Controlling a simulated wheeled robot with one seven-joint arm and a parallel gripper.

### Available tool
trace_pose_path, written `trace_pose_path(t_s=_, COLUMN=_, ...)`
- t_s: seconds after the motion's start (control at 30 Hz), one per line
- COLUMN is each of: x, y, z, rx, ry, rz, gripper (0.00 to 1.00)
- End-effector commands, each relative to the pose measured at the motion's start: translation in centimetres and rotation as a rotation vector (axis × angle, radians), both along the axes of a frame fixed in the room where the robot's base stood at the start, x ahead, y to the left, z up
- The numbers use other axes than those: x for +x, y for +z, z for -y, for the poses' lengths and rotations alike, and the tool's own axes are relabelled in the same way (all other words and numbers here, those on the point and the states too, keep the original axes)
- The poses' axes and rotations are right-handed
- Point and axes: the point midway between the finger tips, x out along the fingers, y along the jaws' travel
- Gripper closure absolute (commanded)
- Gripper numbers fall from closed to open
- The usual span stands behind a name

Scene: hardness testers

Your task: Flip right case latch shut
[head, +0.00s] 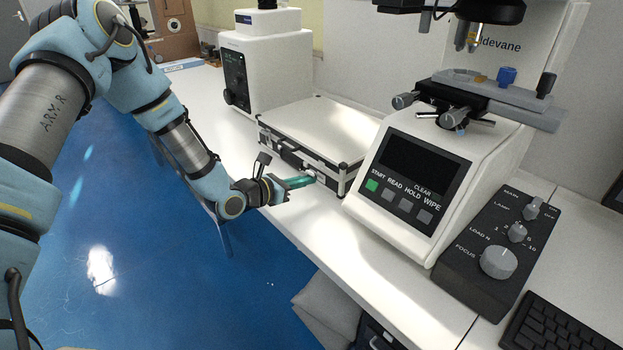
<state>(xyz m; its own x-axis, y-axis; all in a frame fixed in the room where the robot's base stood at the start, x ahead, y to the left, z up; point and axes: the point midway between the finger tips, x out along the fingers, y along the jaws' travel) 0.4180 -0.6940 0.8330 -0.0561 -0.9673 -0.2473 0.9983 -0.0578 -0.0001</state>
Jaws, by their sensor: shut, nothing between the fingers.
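A silver-white case (318,128) with dark edges and metal corners lies on the bench, its lid down. Its front face is toward the aisle, with a dark handle near the middle. My gripper (314,178) is at the right part of this front face, its teal fingers shut with nothing between them. The fingertips are at or very near the right latch. The latch is small and mostly hidden by the fingers, so I cannot tell whether it is up or flat, or whether the fingers touch it.
A hardness tester (415,185) with a dark screen and buttons stands close to the right of the case. Another white tester (265,65) stands behind it. A knob box (495,245) and a keyboard (560,330) are at right. The bench front (335,225) before the case is clear.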

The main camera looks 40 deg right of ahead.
Motion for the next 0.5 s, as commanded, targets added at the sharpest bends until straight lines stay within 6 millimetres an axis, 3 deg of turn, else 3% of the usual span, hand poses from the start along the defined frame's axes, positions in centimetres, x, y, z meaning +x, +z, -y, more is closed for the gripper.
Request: trace_pose_path(t_s=0.5, x=0.01, y=0.54, z=0.27, rx=-0.001, ry=0.0, rz=0.001, gripper=1.0)
